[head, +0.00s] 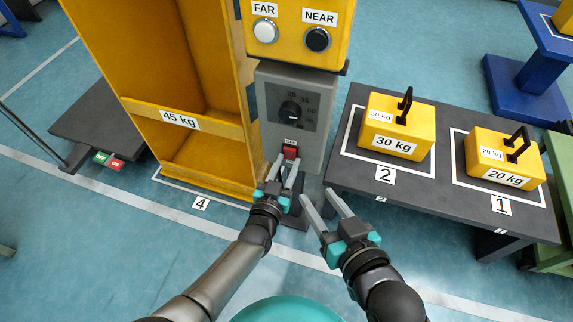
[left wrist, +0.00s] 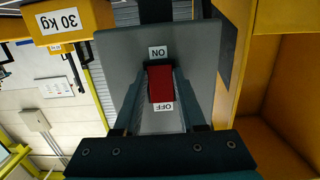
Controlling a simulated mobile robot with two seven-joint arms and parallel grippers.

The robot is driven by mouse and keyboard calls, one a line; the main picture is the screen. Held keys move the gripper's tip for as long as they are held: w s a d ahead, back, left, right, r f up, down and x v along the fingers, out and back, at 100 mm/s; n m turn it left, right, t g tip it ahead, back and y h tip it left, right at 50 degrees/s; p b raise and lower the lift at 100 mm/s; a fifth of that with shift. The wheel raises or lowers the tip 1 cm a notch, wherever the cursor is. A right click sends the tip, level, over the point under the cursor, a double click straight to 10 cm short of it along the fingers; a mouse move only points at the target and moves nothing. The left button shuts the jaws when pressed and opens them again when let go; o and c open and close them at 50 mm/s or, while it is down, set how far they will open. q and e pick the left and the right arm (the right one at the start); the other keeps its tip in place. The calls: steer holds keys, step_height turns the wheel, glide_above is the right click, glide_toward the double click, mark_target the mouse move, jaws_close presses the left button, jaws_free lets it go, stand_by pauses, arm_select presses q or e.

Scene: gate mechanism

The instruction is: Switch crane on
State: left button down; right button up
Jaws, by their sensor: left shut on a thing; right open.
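A grey control box (head: 312,85) with a round black dial stands under a yellow panel. A red switch (head: 290,151) sits low on its front. In the left wrist view the red switch (left wrist: 160,84) lies between an ON label (left wrist: 158,53) and an OFF label (left wrist: 163,108), both upside down. My left gripper (head: 284,170) is shut on the red switch, one finger at each side. My right gripper (head: 319,200) is open and empty, to the right of and below the box, apart from it.
The yellow panel (head: 295,45) carries FAR and NEAR buttons. A yellow 45 kg frame (head: 140,107) stands left of the box. A dark table (head: 440,190) at right holds a 30 kg weight (head: 397,127) and a 20 kg weight (head: 502,158). The floor in front is clear.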

arm_select(q)
steer(key=shift+c, duration=2.4)
jaws_free()
steer(key=shift+s, duration=0.1)
steer(key=shift+s+a+p, duration=0.15)
steer(key=shift+s+p, duration=0.2)
steer(key=shift+s, duration=0.05)
steer(key=shift+p+v, duration=0.45)
steer(key=shift+v, duration=0.45)
steer(key=p+v, duration=0.4)
steer(key=v, duration=0.8)
steer(key=shift+s+p, duration=0.2)
steer(key=shift+p, duration=0.2)
arm_select(e)
steer(key=s+d+f+g+h, duration=0.4)
steer(key=s+d+g, duration=0.1)
steer(key=d+g, duration=0.3)
steer(key=shift+s+d+m+h, duration=0.3)
steer(key=shift+s+d, duration=0.05)
steer(key=shift+d, duration=0.25)
